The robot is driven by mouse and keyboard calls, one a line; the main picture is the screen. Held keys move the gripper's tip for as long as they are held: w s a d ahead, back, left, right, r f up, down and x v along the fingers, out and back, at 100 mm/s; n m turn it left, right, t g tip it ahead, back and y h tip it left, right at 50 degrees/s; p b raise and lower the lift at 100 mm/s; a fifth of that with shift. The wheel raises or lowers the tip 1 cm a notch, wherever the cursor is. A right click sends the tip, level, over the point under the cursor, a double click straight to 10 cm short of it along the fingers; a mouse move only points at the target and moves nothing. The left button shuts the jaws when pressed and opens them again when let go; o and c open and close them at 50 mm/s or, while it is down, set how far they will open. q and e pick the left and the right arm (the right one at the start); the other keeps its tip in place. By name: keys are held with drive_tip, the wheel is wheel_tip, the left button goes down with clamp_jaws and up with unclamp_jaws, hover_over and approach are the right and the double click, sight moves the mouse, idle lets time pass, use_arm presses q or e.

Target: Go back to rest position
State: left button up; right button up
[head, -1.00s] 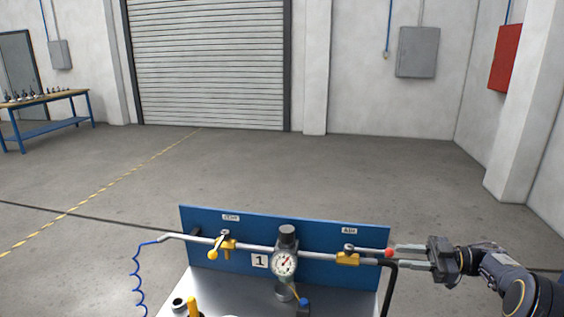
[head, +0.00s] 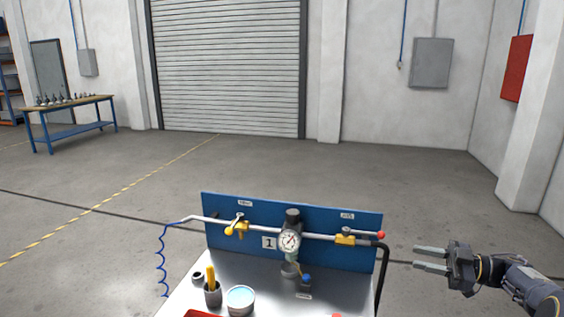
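My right gripper (head: 431,258) is at the right of the head view, with its two fingers apart and nothing between them. It stands to the right of the blue panel (head: 330,256), clear of the valve there. On the panel's pipe sit a right valve (head: 346,239) with a yellow body and a red-tipped handle, and a left valve (head: 238,229) with a yellow handle. A round gauge (head: 289,240) is between them. My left gripper does not show in the head view.
The panel stands on a light metal table (head: 252,276). A cup with a yellow tool (head: 212,292) and a round tin (head: 240,299) are on it. A black hose (head: 383,280) hangs at the right. A workbench (head: 70,106) is far left. The floor behind is clear.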

drive_tip(key=w+d+r+m+t+h, duration=0.1)
drive_tip(key=d+r+m+t+h, duration=0.1)
drive_tip(key=r+m+t+h, duration=0.6)
drive_tip(key=w+d+r+m+t+h, duration=0.1)
drive_tip(key=d+r+m+t+h, duration=0.2)
drive_tip(key=r+t, duration=0.5)
drive_tip(key=s+a+f+m+g+h, duration=0.25)
drive_tip(key=s+m+g+h, duration=0.2)
drive_tip(key=s, duration=0.35)
drive_tip(key=s+a+f+m+g+h, duration=0.2)
drive_tip(key=s+f+m+g+h, duration=0.25)
drive_tip(key=s, duration=0.45)
drive_tip(key=s+a+f+g+y, duration=0.3)
drive_tip(key=s+a+f, duration=0.4)
drive_tip(key=s, duration=0.3)
drive_tip(key=s+a+f+n+g+y, duration=0.1)
drive_tip(key=s+a+f+g+y, duration=0.2)
drive_tip(key=s+a+f, duration=0.3)
drive_tip(key=s+a+g, duration=0.1)
drive_tip(key=s, duration=0.3)
drive_tip(key=shift+a+f+g+y, duration=0.3)
drive_tip(key=shift+f, duration=0.05)
